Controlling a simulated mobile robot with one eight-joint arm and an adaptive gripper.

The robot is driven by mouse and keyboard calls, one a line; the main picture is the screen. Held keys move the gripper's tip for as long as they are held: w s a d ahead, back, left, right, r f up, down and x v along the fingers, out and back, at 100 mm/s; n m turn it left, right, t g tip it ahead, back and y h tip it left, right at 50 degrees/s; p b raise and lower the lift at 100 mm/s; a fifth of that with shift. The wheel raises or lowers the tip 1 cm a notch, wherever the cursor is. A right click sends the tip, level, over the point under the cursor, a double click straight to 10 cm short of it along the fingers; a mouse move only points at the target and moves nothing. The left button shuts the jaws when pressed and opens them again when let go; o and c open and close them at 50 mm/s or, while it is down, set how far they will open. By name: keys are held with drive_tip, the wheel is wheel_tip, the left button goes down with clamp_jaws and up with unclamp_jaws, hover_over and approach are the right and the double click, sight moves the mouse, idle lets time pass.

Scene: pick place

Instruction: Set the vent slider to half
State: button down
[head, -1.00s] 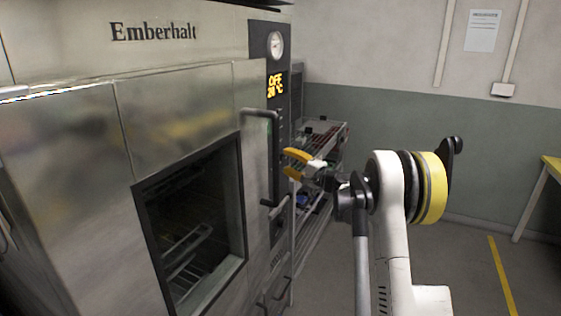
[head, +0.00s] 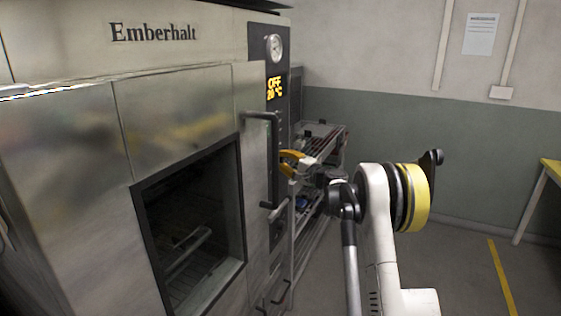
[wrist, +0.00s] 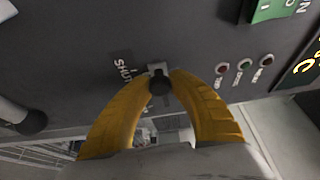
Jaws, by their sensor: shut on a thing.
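The vent slider's dark knob (wrist: 158,84) shows in the wrist view on a dark control panel (wrist: 75,60), at a small light bracket. The lettering "SHUT" (wrist: 123,71) is printed just left of it. My gripper (wrist: 163,79) has its two yellow fingers closed around the knob, one on each side. In the head view my gripper (head: 288,163) is at the panel, just right of the oven door handle. The slider is hidden there by the fingers and handle. Most of its track is hidden too, so its exact setting cannot be read.
The steel oven (head: 180,95) has a dark door handle (head: 273,160) close left of my gripper. Its display (head: 275,88) reads OFF and 20 °C. Small indicator lights (wrist: 245,64) and a green switch (wrist: 270,9) are near the slider. A wire rack cart (head: 325,140) stands behind.

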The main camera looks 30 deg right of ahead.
drive_tip(key=w+d, duration=0.2)
drive_tip(key=d, duration=0.1)
drive_tip(key=shift+w+d, duration=0.15)
drive_tip(key=shift+w, duration=0.15)
drive_tip(key=c, duration=1.2)
unclamp_jaws()
drive_tip(key=shift+o, duration=0.2)
drive_tip(key=v, duration=1.2)
drive_tip(key=shift+s, duration=0.15)
